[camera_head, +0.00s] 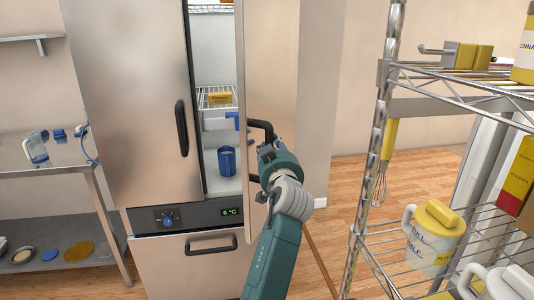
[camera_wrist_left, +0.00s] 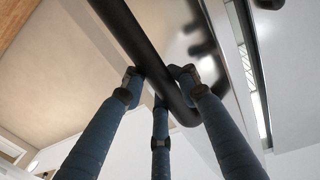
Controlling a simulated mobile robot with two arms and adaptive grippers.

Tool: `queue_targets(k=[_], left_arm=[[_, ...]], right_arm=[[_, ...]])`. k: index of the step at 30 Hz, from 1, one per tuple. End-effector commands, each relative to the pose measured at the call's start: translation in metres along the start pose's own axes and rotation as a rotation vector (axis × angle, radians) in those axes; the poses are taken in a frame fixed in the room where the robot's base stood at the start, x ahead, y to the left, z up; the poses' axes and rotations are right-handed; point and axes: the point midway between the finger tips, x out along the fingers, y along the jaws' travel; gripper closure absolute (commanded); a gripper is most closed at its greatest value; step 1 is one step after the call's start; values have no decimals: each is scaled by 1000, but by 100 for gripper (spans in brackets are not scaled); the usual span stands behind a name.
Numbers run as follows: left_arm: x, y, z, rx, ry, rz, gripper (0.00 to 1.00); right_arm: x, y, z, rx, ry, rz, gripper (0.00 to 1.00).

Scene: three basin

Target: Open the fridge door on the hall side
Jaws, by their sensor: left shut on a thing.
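The steel fridge has two upper doors. Its left door (camera_head: 138,95) is closed and has a black vertical handle. Its right door (camera_head: 268,70) stands ajar, and shelves and a blue cup (camera_head: 226,161) show inside through the gap. My left gripper (camera_head: 266,140) is at the right door's black handle (camera_head: 258,124). In the left wrist view, the fingers of the left gripper (camera_wrist_left: 160,84) are shut around the black handle bar (camera_wrist_left: 135,40). My right gripper is not in view.
A wire shelf rack (camera_head: 375,160) with jugs and boxes stands close on the right, and a whisk (camera_head: 384,165) hangs from it. A steel table (camera_head: 55,157) stands left of the fridge. Wooden floor (camera_head: 345,195) is open between fridge and rack.

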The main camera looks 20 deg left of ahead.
Motion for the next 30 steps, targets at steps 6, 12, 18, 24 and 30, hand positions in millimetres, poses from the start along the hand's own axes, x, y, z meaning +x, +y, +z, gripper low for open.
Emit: queue_targets(k=[6, 12, 18, 24, 30], left_arm=[[0, 0, 6, 3, -12, -3, 100], [0, 0, 7, 2, -13, -2, 100], [0, 0, 4, 1, -8, -1, 66], [0, 1, 1, 0, -4, 0, 66], [0, 1, -24, -3, -1, 0, 66]], right_arm=[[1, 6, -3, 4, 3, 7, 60], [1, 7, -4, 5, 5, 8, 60], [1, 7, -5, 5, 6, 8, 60], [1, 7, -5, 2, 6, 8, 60], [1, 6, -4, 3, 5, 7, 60]])
